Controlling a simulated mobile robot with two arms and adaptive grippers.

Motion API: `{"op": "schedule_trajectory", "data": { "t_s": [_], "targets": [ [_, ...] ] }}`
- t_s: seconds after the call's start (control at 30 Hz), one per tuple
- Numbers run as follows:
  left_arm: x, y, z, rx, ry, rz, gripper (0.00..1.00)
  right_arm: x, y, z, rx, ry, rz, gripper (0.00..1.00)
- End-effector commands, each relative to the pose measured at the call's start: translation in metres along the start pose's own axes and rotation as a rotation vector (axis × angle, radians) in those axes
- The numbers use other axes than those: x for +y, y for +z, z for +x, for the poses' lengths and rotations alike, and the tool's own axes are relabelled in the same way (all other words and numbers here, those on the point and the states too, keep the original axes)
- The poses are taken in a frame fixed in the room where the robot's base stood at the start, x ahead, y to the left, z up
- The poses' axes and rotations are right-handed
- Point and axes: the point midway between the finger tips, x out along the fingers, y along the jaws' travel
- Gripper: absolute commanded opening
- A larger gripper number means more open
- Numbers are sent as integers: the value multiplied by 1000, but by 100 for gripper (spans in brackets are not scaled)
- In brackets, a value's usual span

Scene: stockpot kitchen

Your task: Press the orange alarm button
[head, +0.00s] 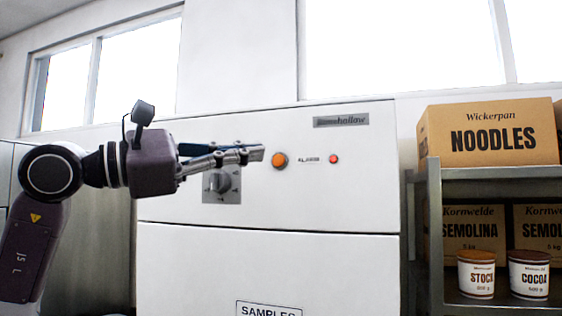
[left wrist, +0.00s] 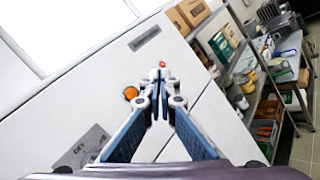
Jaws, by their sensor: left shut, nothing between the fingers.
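The orange alarm button (head: 279,160) is a round knob on the upper front of a white cabinet (head: 345,200). A small label reading "ALARM" is to its right. My left gripper (head: 258,153) is shut and empty, its tips just left of the button in the head view. I cannot tell from there how far they are from the panel. In the left wrist view the button (left wrist: 131,93) shows to the left of the closed fingertips (left wrist: 158,78), uncovered. My right gripper is in neither view.
A smaller red light or button (head: 334,159) is right of the label. A dial on a grey plate (head: 222,190) lies below and behind my left fingers. A metal shelf (head: 434,215) with a noodles box (head: 490,133), semolina boxes and tubs stands at the right.

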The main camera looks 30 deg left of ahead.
Motion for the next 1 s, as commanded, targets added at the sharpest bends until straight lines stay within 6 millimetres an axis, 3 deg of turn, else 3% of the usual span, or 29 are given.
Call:
{"op": "schedule_trajectory", "data": {
  "t_s": [0.37,1.0],
  "targets": [
    [3,-3,5,-2,-3,-4,0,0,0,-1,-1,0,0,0],
    [42,-40,59,-3,-3,-4,0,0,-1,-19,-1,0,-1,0]
  ]
}}
